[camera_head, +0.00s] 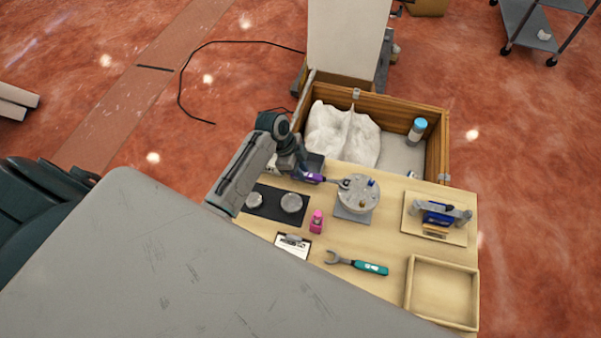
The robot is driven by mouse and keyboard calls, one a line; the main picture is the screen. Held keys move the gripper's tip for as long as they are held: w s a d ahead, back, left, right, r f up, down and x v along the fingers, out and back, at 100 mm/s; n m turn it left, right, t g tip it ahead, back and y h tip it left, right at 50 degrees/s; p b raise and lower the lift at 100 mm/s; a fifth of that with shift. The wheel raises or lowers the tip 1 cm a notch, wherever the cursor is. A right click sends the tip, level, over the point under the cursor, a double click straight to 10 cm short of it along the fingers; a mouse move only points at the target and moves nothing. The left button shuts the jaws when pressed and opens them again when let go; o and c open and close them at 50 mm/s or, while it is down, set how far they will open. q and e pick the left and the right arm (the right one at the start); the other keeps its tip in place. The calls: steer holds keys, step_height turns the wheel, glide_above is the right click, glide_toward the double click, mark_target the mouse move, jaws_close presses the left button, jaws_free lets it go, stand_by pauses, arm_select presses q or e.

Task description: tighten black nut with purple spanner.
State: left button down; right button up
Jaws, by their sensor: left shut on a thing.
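My left gripper (303,174) is shut on the purple handle of the purple spanner (316,178). The spanner's metal head points right and reaches the left side of the round grey disc (359,197). A small dark spot at the head, on the disc's left edge, may be the black nut (345,184); it is too small to tell whether the jaw is around it. The disc also carries a small blue part (371,183) and a brass-coloured part (362,204), and it rests on a grey base plate (352,215). My right gripper is not in view.
A teal-handled spanner (370,268) lies in front of the disc, near a pink item (316,221). A black mat (269,213) holds round grey pieces. An empty wooden tray (471,290) and a board with a blue device (410,222) stand right. A wooden crate (437,148) is behind.

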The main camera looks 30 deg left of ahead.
arm_select(q)
steer(key=shift+w+a, duration=0.1)
steer(key=shift+w, duration=0.15)
steer(key=shift+m, duration=0.3)
steer(key=shift+w+a+m+g+b, duration=0.1)
steer(key=shift+w+m+g+b, duration=0.4)
steer(key=shift+w+m+b, duration=0.7)
steer(key=shift+w, duration=0.2)
